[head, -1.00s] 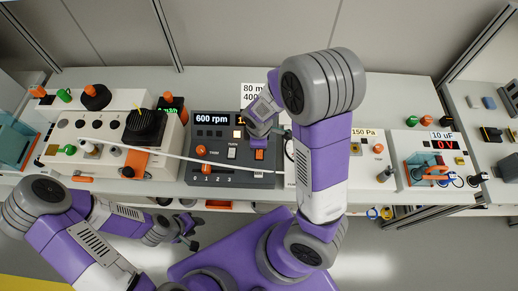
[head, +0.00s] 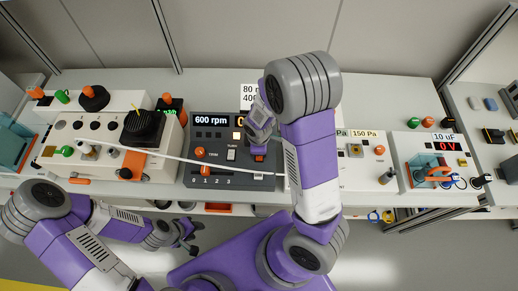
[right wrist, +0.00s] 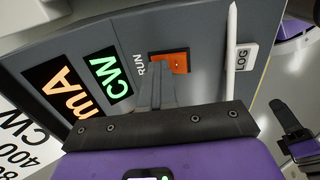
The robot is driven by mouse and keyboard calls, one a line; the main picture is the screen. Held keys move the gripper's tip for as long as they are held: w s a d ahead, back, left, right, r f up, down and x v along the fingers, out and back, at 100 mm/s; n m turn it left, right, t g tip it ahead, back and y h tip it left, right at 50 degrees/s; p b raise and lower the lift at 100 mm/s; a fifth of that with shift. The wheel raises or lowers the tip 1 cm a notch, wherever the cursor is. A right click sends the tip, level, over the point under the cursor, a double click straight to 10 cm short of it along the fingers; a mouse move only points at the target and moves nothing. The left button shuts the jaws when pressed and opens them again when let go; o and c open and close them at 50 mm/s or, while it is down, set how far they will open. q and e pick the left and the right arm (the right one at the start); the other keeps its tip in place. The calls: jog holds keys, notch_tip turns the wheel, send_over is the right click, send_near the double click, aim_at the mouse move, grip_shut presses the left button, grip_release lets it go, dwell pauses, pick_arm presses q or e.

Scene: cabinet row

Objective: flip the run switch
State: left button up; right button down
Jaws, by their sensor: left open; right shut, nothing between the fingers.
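The run switch (right wrist: 172,62) is an orange rocker in a dark frame, labelled RUN, on the dark grey control box (head: 204,181). In the head view its orange face shows partly below my right gripper (head: 260,144). In the right wrist view my right gripper (right wrist: 160,88) is shut and empty, its tips at the switch's lower edge. I cannot tell whether they touch it. My left gripper (head: 191,243) is open and empty, low in front of the bench, away from the switch.
A white rod (right wrist: 232,45) runs beside the LOG key (right wrist: 245,57).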

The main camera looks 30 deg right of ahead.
aim_at(258, 159)
jog(key=shift+s+f, duration=0.15)
jog(key=shift+s+a, duration=0.3)
jog(key=shift+s, duration=0.2)
jog(key=shift+s+a, duration=0.15)
jog(key=shift+s, duration=0.05)
jog(key=shift+w, duration=0.15)
jog(key=shift+r+p, duration=0.6)
jog(key=shift+r, duration=0.1)
jog(key=r+p, duration=0.3)
jog(key=shift+s+a+r, duration=0.15)
jog(key=shift+s+r, duration=0.1)
jog(key=shift+r, duration=0.05)
notch_tip(258, 159, up, 9)
jog(key=s+p, duration=0.1)
jog(key=p, duration=0.1)
jog(key=shift+a, duration=0.25)
